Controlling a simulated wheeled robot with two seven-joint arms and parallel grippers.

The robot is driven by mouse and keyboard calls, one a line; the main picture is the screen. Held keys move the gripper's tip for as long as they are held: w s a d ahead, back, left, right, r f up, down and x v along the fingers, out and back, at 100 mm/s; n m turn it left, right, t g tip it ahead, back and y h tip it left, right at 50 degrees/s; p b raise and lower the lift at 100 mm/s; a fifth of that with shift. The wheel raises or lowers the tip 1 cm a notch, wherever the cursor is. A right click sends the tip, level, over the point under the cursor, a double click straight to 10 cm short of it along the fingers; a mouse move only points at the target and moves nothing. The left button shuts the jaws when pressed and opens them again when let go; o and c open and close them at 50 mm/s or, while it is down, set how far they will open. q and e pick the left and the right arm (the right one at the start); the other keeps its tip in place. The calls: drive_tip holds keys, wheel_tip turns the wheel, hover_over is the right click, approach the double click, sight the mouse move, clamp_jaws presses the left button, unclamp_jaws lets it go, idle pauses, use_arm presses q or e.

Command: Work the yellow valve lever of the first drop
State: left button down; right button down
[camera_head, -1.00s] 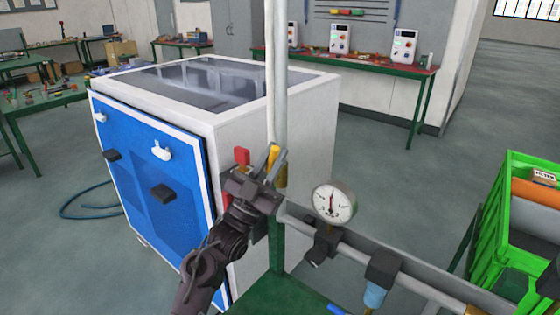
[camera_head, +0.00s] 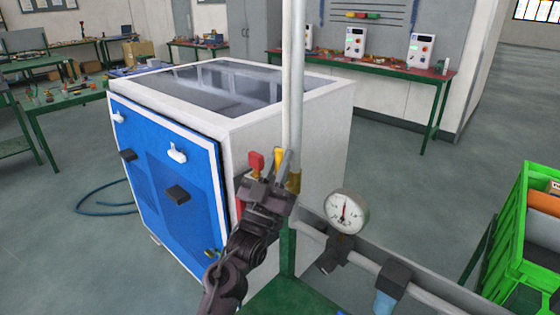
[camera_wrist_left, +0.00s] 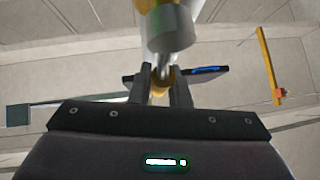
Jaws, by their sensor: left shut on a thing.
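The yellow valve lever (camera_head: 279,155) stands beside the white vertical pipe (camera_head: 294,75) in the head view. My left gripper (camera_head: 275,170) is at the lever, with its fingers shut on it and hiding its lower part. In the left wrist view, yellow (camera_wrist_left: 160,84) shows between the two fingers of my left gripper (camera_wrist_left: 162,78), just below a pale pipe end (camera_wrist_left: 172,28). A brass fitting (camera_head: 294,182) sits at the foot of the pipe. My right gripper is not in view.
A red handle (camera_head: 256,161) is close left of the yellow lever. A pressure gauge (camera_head: 347,211) sits on the horizontal pipe to the right. A white and blue cabinet (camera_head: 295,125) stands behind. A green crate (camera_head: 510,235) is at the right.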

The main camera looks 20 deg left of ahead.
use_arm(q)
drive_tip(key=c, duration=1.4)
unclamp_jaws()
drive_tip(key=shift+o, duration=0.2)
drive_tip(key=b+v, duration=0.2)
drive_tip(key=v, duration=0.5)
drive_tip(key=shift+s+f+b, duration=0.25)
drive_tip(key=shift+f+b, duration=0.1)
